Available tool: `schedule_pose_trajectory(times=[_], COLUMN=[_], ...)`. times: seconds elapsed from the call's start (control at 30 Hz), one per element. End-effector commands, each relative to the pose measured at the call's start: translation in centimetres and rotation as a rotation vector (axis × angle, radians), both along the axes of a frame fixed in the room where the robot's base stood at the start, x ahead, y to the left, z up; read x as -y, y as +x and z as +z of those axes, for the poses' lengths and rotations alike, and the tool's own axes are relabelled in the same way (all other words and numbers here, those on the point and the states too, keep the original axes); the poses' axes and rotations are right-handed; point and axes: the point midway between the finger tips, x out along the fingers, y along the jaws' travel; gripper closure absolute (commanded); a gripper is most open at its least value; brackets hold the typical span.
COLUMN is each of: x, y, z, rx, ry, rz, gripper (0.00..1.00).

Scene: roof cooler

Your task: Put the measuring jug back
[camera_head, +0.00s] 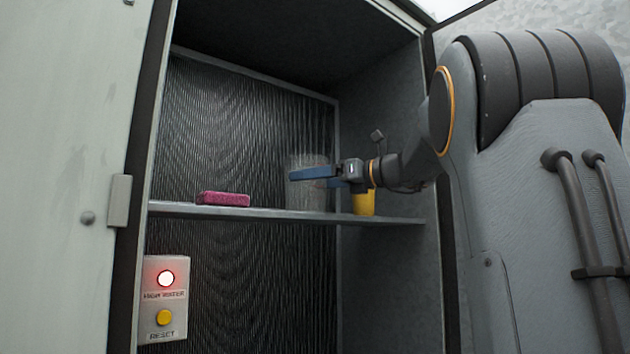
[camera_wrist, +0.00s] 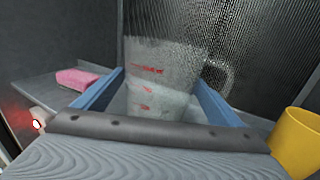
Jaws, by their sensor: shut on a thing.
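The measuring jug (camera_head: 308,190) is a clear, see-through vessel at the shelf, between the pink sponge and the yellow cup. In the wrist view the jug (camera_wrist: 165,70) shows red markings and a handle on its right side. My gripper (camera_head: 310,173) reaches in from the right, its blue fingers around the jug's body. In the wrist view my gripper (camera_wrist: 160,95) has one finger on each side of the jug and is shut on it. The jug looks upright. Whether its base touches the shelf (camera_head: 250,212) I cannot tell.
A pink sponge (camera_head: 223,198) lies on the shelf to the left. A yellow cup (camera_head: 364,202) stands close on the right, below my wrist. A panel with a lit red lamp (camera_head: 166,278) and a yellow reset button (camera_head: 163,317) is below the shelf. The open door (camera_head: 65,180) is at left.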

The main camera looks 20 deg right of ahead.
Motion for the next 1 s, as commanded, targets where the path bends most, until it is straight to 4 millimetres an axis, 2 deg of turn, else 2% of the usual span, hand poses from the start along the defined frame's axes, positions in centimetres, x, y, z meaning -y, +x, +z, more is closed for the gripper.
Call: schedule_pose_trajectory(times=[0.13,0.17,0.2,0.23,0.57,0.67,1.0], x=[0.0,0.0,0.0,0.0,0.4,1.2,5.1], y=[0.0,0.0,0.0,0.0,-0.4,-1.5,-7.1], z=[-0.1,-0.2,-0.2,-0.2,0.0,-0.1,-0.1], rx=[0.0,0.0,0.0,0.0,0.001,0.001,0.001], ry=[0.0,0.0,0.0,0.0,-0.001,-0.001,-0.002], rz=[0.0,0.0,0.0,0.0,-0.001,-0.003,-0.004], gripper=[0.47,0.08,0.02,0.0,0.0,0.0,0.0])
